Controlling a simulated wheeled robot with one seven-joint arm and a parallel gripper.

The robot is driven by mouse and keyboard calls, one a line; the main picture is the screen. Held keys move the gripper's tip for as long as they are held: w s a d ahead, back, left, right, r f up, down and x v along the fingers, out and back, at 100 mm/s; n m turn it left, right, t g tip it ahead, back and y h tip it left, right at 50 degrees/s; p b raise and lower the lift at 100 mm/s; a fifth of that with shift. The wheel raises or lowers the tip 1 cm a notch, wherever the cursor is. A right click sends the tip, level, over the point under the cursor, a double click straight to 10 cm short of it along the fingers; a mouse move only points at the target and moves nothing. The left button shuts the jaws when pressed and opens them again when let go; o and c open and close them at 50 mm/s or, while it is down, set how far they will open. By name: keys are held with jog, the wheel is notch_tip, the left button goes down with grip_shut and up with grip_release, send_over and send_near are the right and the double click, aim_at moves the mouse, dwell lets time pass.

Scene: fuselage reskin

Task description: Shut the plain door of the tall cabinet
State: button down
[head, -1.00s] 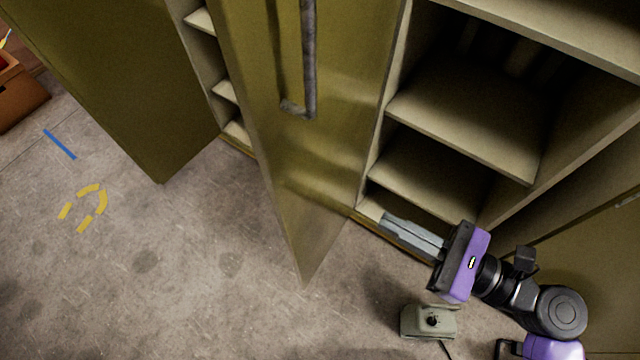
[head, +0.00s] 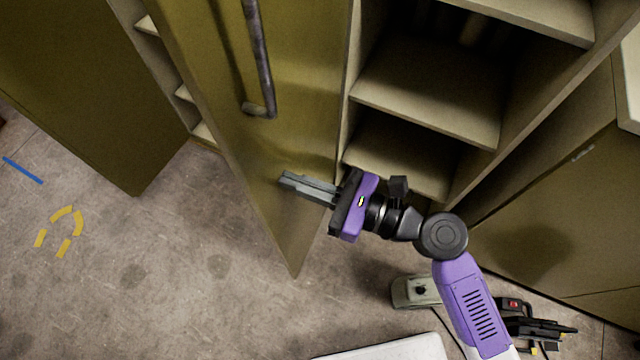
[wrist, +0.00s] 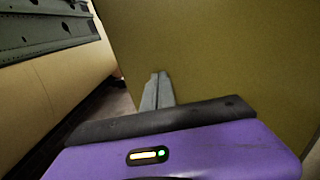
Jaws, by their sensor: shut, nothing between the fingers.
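The tall olive cabinet stands open, and its pale shelves (head: 430,90) show in the head view. A plain olive door (head: 270,160) with a long grey bar handle (head: 258,60) stands swung out left of the shelves. My gripper (head: 284,181) is shut and empty, with its fingertips in front of the lower part of this door, below the handle. I cannot tell whether they touch it. In the wrist view the shut fingers (wrist: 157,90) point at an olive panel (wrist: 220,60) that fills the right side.
Another olive panel (head: 90,80) stands at the left, with floor between. A grey-green device (head: 412,292) and a black tool (head: 535,328) lie on the floor near my arm. A closed low cabinet (head: 560,220) is at the right.

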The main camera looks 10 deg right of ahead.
jog(key=shift+w+a, duration=0.25)
jog(key=shift+a, duration=0.1)
jog(key=shift+a, duration=0.1)
